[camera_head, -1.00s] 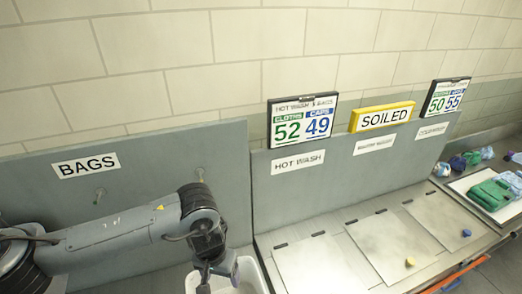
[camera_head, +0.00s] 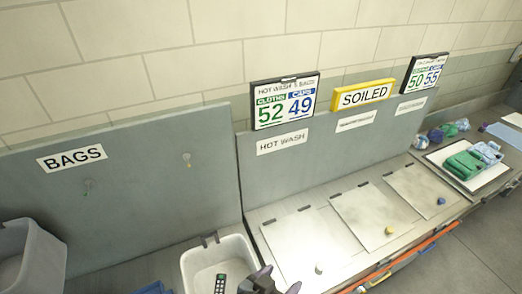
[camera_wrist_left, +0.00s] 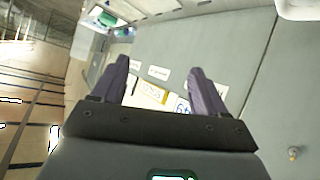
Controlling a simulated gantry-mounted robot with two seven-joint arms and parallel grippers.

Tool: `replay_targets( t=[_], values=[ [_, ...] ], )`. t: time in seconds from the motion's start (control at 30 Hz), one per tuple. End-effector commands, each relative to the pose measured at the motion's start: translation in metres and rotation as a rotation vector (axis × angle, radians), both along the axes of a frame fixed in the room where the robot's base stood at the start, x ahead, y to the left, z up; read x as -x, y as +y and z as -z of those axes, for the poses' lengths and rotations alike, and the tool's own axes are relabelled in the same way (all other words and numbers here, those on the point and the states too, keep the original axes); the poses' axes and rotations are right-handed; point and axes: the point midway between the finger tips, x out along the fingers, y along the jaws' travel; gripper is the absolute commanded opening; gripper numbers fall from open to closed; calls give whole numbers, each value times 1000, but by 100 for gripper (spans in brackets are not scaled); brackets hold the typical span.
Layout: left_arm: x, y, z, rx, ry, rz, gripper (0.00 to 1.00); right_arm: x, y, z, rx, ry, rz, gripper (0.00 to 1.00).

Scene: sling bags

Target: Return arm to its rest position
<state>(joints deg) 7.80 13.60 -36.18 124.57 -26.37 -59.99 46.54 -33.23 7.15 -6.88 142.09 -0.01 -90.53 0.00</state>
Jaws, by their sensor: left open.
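My left gripper (camera_head: 277,279) shows at the bottom edge of the head view, beside the right rim of the white bin. Only its dark purple-grey fingers show there; the rest of the arm is out of the picture. In the left wrist view the two fingers (camera_wrist_left: 158,66) stand apart with nothing between them. The panels and signs show beyond them. My right gripper is in neither view.
A white bin (camera_head: 189,268) holds a black remote-like device (camera_head: 220,284). A grey tub (camera_head: 40,262) stands at the lower left. Pegs (camera_head: 187,158) stick out of the BAGS panel (camera_head: 130,190). Metal plates (camera_head: 305,240) with small caps line the counter to the right.

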Motion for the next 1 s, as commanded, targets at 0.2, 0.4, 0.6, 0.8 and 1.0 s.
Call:
replay_targets(
  t=[0.2, 0.4, 0.6, 0.8, 1.0],
  values=[
    [35, 121, 47, -187, 191, -242, 74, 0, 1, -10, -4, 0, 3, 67],
    [98, 209, 84, -355, 405, -338, 74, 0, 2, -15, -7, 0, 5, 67],
    [143, 252, 99, -439, 534, -359, 74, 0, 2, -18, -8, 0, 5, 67],
    [156, 263, 102, -461, 570, -360, 74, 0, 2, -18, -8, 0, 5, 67],
    [155, 263, 102, -462, 569, -360, 74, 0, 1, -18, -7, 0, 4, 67]
  ],
)
